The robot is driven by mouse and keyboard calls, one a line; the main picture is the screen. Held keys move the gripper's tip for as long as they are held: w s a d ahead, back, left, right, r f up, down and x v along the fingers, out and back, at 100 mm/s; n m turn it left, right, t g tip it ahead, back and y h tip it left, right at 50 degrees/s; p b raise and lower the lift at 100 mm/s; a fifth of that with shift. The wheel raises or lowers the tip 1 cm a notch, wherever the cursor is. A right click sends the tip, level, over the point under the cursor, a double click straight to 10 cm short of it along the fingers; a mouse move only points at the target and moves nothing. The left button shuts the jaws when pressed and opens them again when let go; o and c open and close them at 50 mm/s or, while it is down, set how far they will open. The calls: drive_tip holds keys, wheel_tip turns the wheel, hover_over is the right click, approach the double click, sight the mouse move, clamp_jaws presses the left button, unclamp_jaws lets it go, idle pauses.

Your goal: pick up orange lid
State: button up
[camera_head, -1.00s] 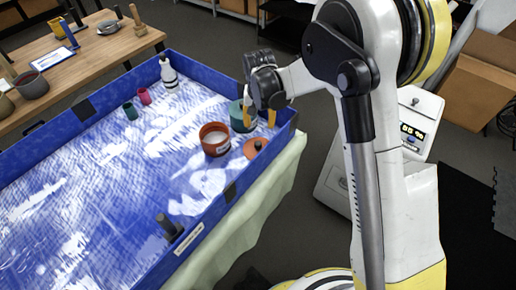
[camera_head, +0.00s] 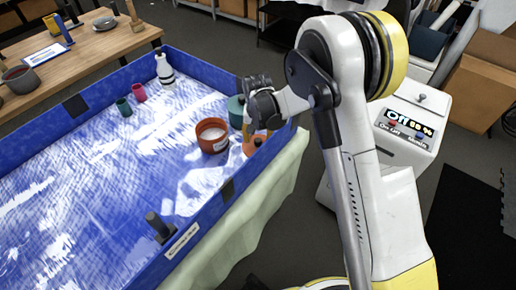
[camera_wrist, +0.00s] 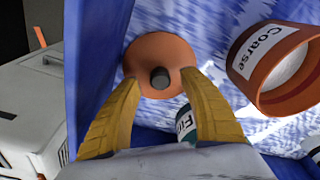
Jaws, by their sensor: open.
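The orange lid (camera_wrist: 148,52) is a round disc with a dark grey knob (camera_wrist: 160,78) and lies in the blue tray close to its wall. In the wrist view my gripper (camera_wrist: 163,88) is open, its two yellow fingers reaching toward the lid with the knob between their tips. I cannot tell whether the fingers touch the lid. In the head view the lid (camera_head: 250,148) is partly hidden by my gripper (camera_head: 256,132), which is over the tray's right end.
An orange pot labelled "Coarse" (camera_wrist: 240,58) stands right beside the lid. A teal pot (camera_head: 236,112) is close behind my gripper. The blue tray's wall (camera_wrist: 88,60) runs along the lid's left in the wrist view. A white bottle (camera_head: 165,70) and two small cups stand farther back.

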drive_tip(key=f, duration=0.2)
drive_tip(key=shift+w+f, duration=0.2)
drive_tip(key=shift+f, duration=0.1)
drive_tip(key=shift+r, duration=0.1)
clamp_jaws()
